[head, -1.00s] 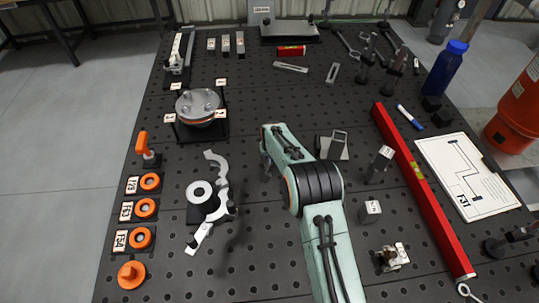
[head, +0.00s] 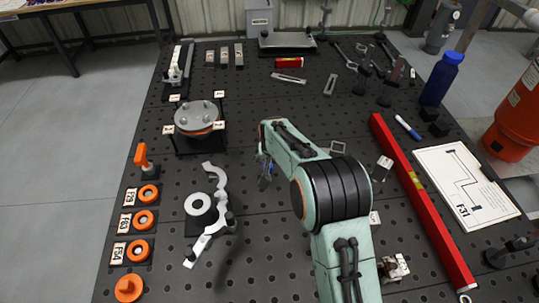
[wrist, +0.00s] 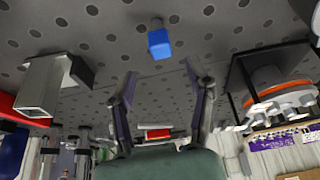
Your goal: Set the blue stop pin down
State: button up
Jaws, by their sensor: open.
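The blue stop pin (wrist: 160,43) shows in the wrist view, with a square blue head and a short grey end at the dark perforated table top (wrist: 200,20). It appears to stand on the table; whether it sits in a hole is hard to tell. My gripper (wrist: 161,73) is open, its two fingers spread either side of an empty gap. The pin lies beyond the fingertips, clear of both. In the head view my gripper (head: 265,172) hangs over the middle of the table, partly hidden by my arm. I cannot make out the pin there.
A silver clamp arm with a white ring (head: 198,204) lies left of my gripper. A round flanged fixture (head: 197,116) stands behind it. A long red level (head: 420,200) lies to the right. Orange knobs and rings (head: 140,250) line the left edge.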

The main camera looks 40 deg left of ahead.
jog(key=s+d+r+m+g+h, duration=0.1)
jog(key=d+r+m, duration=0.1)
jog(key=d+r, duration=0.7)
jog(key=s+d+r+m+h, duration=0.1)
jog(key=d+r, duration=0.4)
jog(key=d, duration=0.8)
jog(key=s+d+m+g, duration=0.2)
jog(key=s+d+m, duration=0.2)
jog(key=s+d, duration=1.4)
jog(key=s+r, duration=0.1)
jog(key=s, duration=0.2)
jog(key=shift+s+m+g, duration=0.2)
jog(key=shift+m+g, duration=0.1)
jog(key=shift+m, duration=0.1)
jog(key=shift+d, duration=0.1)
